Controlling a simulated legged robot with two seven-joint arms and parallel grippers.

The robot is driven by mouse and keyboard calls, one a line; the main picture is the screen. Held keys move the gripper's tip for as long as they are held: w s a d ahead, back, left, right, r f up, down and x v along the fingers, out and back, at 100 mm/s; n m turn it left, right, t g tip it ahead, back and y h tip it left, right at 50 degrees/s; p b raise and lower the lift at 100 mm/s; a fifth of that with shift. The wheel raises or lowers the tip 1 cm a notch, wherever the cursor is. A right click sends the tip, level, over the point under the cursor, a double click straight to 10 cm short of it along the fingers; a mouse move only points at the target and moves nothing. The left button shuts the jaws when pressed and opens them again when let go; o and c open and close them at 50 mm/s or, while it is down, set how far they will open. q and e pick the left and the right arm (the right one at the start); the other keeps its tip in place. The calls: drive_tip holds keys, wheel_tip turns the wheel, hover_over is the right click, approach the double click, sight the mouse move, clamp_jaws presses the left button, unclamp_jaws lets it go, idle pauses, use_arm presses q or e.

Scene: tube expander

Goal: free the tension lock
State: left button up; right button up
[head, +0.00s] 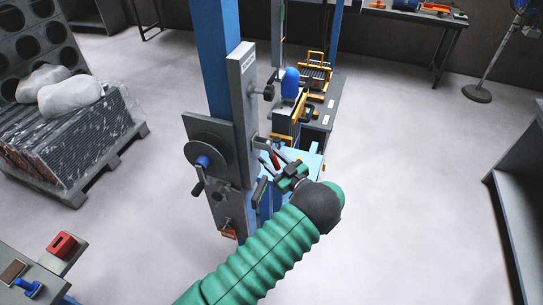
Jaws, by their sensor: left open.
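The tube expander (245,115) stands mid-picture as a grey upright plate fixed to a blue post. On its left side is a dark round disc with a crank (205,150). A black knob (268,91) sticks out on its right. A small lever with a red part (275,160) shows beside my gripper; I cannot tell whether it is the tension lock. My left gripper (264,178), on the green sleeved arm, is open in front of the machine's right side. Its fingers point left, and I cannot tell whether they touch anything. The right gripper is out of view.
A blue-capped unit (290,84) and a bench with orange-framed parts (316,75) stand behind the machine. A table with a red block (62,245) is at lower left. Floor to the right is clear up to a grey shelf (510,200).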

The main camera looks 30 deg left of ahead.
use_arm(q)
drive_tip(key=shift+w+a+f, duration=0.15)
drive_tip(key=shift+a, duration=0.2)
drive_tip(key=shift+c, duration=1.1)
drive_tip(key=shift+a, duration=0.15)
drive_tip(key=c, duration=0.5)
clamp_jaws()
